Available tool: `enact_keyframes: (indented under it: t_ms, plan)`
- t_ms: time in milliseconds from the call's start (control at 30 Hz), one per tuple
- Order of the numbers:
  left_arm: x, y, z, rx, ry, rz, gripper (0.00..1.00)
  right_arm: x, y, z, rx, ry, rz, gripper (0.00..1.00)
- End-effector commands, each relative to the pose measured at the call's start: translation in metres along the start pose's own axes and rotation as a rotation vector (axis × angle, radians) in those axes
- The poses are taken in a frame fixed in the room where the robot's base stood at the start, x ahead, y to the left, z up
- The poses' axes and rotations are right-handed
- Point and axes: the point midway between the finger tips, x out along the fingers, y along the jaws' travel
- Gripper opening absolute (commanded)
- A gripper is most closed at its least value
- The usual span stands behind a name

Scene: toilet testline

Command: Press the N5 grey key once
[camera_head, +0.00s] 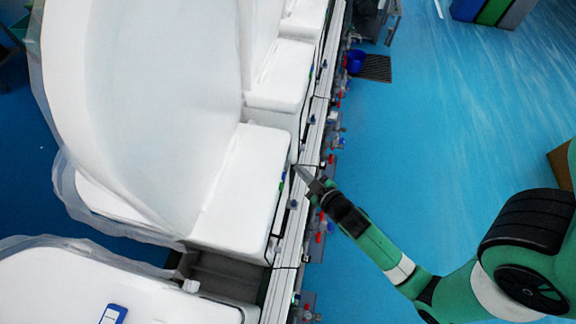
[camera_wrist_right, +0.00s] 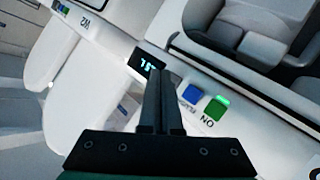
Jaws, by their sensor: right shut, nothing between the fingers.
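My right gripper (camera_head: 299,170) is shut and empty, its tips close to the side edge of a white toilet unit (camera_head: 240,195). In the right wrist view its two fingers (camera_wrist_right: 160,82) lie together over a white panel with a dark display (camera_wrist_right: 146,64) showing green digits. A blue key (camera_wrist_right: 193,94) and a lit green key (camera_wrist_right: 216,107) marked ON sit to the right of the fingers. My left gripper is not in view.
More white units (camera_head: 275,88) stand along the rail (camera_head: 316,130), which carries small coloured fittings. A blue bucket (camera_head: 355,61) stands farther back. The blue floor at right is mostly clear.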

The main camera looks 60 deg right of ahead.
Motion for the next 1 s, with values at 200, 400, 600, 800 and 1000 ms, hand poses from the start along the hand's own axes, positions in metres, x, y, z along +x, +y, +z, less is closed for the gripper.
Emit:
enact_keyframes:
  t_ms: [200,400,600,800,1000]
  plan:
    - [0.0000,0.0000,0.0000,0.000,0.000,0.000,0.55,0.0000,0.0000,0.0000,0.000,0.000,0.000,0.00]
    - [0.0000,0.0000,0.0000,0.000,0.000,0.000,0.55,0.0000,0.0000,0.0000,0.000,0.000,0.000,0.00]
    - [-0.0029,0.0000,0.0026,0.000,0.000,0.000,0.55,0.0027,-0.0023,-0.0009,-0.001,0.002,-0.001,0.00]
    - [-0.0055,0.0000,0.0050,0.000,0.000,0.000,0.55,0.0061,-0.0048,-0.0042,0.000,0.001,-0.001,0.00]
    - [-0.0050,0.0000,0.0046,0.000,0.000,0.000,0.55,0.0059,-0.0043,-0.0045,0.000,0.000,0.000,0.00]
